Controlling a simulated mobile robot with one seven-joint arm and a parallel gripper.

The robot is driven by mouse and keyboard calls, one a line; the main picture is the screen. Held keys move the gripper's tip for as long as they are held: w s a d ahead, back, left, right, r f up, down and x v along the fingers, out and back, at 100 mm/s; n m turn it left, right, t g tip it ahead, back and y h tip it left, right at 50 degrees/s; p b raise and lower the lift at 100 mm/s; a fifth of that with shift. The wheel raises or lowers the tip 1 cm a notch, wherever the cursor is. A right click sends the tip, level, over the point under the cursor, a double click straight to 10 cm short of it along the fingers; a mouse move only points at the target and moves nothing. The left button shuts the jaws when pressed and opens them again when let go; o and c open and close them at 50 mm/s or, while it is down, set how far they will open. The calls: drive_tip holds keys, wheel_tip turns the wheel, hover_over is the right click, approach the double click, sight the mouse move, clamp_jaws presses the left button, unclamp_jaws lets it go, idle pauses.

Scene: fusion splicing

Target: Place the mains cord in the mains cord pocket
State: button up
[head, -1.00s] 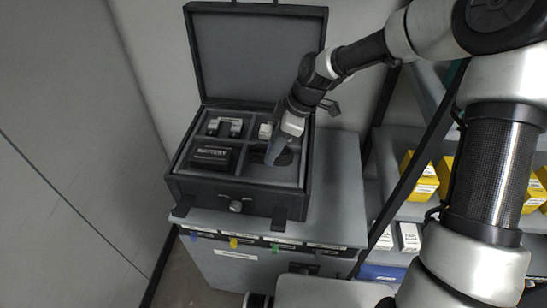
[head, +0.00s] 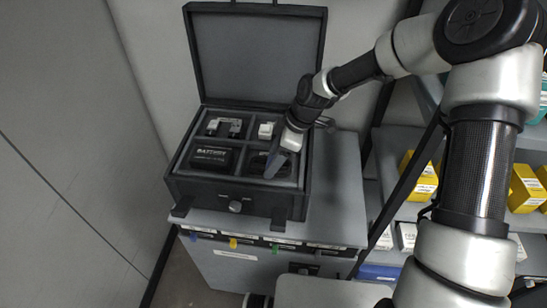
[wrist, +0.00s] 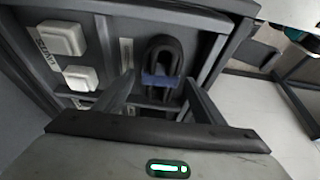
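The mains cord (wrist: 163,58) is a black looped bundle with a blue band around its middle. It lies in the right-hand pocket (wrist: 200,58) of the open case in the wrist view. In the head view this is the near-right pocket (head: 287,181), where the dark cord (head: 257,163) shows partly behind my gripper. My gripper (head: 271,168) points down over this pocket. In the wrist view my gripper (wrist: 159,80) has its fingers apart, one on each side of the banded part, with gaps visible. The cord's lower end is partly hidden.
The case (head: 183,190) stands on a grey cabinet (head: 335,195), its lid (head: 255,55) upright behind. Other pockets hold a battery (head: 212,157), a grey-white device (head: 224,127) and white blocks (head: 266,130). A shelf with yellow boxes (head: 420,180) stands at right.

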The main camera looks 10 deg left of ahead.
drive_tip(key=shift+r, duration=0.25)
drive_tip(key=v, duration=1.2)
drive_tip(key=shift+f, duration=0.1)
idle(0.9)
